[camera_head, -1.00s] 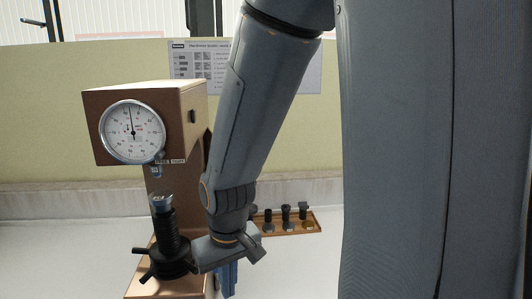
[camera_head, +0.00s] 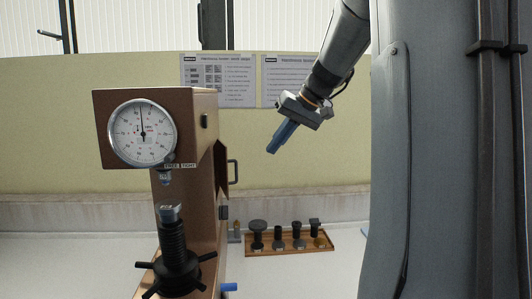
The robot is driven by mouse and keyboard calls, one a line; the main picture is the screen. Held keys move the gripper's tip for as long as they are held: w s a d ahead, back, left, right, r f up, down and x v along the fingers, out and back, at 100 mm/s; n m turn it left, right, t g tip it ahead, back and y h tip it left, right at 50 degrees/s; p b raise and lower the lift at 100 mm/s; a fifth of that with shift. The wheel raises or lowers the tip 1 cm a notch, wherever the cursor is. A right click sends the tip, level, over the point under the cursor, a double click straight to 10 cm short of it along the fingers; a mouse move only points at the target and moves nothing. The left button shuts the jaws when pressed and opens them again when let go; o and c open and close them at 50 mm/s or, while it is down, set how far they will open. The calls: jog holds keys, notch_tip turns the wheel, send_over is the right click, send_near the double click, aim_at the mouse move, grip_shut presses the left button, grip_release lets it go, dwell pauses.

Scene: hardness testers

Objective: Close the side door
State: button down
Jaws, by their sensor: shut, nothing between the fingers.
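The brown hardness tester (camera_head: 205,125) stands at the left, its dial gauge facing me. On its right side, toward the back, a brown side door (camera_head: 221,165) shows as a narrow strip with a dark handle (camera_head: 235,172) sticking out to the right. It appears to stand out from the body, but its exact angle is hard to tell. My gripper (camera_head: 271,151) has blue fingers. It is shut and empty, in the air right of the handle and apart from it, pointing down and left.
A blue part (camera_head: 229,287) juts from the tester's lower right. Posters (camera_head: 218,80) hang on the yellow wall. My grey column blocks the right side.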

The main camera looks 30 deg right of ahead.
jog(key=w+a+f+p, duration=0.3)
jog(key=w+a+f, duration=0.2)
jog(key=a+f, duration=0.1)
jog(key=shift+w+a+f+p, duration=0.2)
jog(key=shift+a+f+p, duration=0.15)
jog(key=shift+f, duration=0.1)
